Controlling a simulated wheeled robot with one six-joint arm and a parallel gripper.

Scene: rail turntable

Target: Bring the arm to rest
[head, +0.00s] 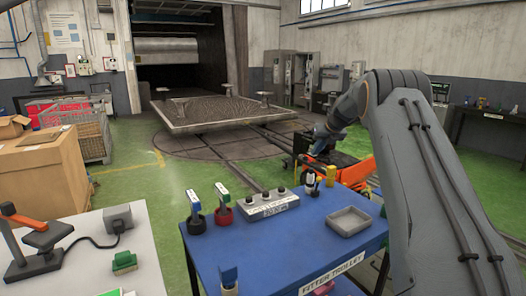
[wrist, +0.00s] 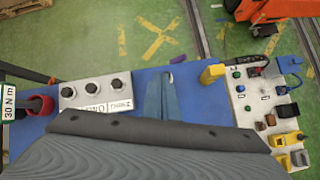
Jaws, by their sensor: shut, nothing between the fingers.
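My arm (head: 425,150) rises from the lower right of the head view, bends at the top and reaches out over the far side of the blue fitter trolley. My gripper (head: 321,131) hangs at its end, small and partly in shade, above the trolley's far right corner. In the wrist view my gripper (wrist: 160,92) shows as blue-grey fingers close together over the blue trolley top. It is shut and holds nothing.
The blue trolley (head: 270,250) carries a grey control box (head: 268,204), a grey tray (head: 348,221) and upright tools in cups. An orange cart (head: 355,174) stands close beyond. A white table (head: 90,250) is at left.

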